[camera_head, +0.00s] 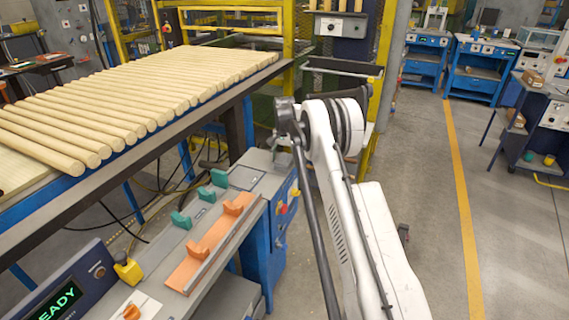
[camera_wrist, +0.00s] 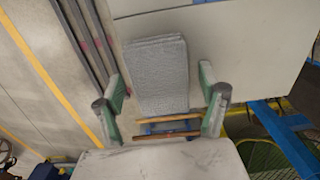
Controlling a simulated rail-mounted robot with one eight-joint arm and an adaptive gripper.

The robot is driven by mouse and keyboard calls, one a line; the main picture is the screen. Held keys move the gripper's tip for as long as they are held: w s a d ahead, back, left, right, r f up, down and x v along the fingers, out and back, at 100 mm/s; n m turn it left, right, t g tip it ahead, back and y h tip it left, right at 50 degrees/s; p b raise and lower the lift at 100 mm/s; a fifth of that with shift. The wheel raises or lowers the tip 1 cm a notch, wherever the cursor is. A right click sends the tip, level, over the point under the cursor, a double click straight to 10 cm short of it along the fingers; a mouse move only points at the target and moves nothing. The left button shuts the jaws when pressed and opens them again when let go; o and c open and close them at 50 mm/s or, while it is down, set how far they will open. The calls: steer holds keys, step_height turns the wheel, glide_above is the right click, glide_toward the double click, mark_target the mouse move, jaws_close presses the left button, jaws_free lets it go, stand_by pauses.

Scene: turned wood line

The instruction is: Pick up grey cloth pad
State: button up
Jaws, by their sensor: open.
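The grey cloth pad (camera_wrist: 157,75) shows in the wrist view as a light grey, textured, roughly rectangular pad on a pale flat surface. My gripper (camera_wrist: 162,87) is open in the wrist view, with one green-lined finger to the left of the pad and one to the right. The pad lies in line with the gap between them. I cannot tell how far the fingers are from it in depth. In the head view my arm hides the gripper, and I cannot make out the pad there.
Wooden rods (camera_head: 150,88) cover the rack at the left of the head view. A bench below holds orange blocks (camera_head: 199,249), green blocks (camera_head: 181,219) and a yellow object (camera_head: 128,270). Dark rails (camera_wrist: 90,50) run left of the pad. Open floor (camera_head: 510,230) lies at right.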

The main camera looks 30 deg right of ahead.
mark_target(284, 159)
steer(key=c, duration=1.2)
steer(key=shift+c, duration=0.2)
steer(key=shift+r, duration=0.1)
steer(key=shift+r, duration=0.4)
steer(key=r, duration=0.3)
steer(key=shift+a+r, duration=0.2)
steer(key=shift+r, duration=0.1)
steer(key=a+r, duration=0.6)
steer(key=a, duration=0.5)
steer(key=shift+w+r, duration=0.25)
steer(key=shift+w, duration=0.2)
steer(key=shift+a, duration=0.1)
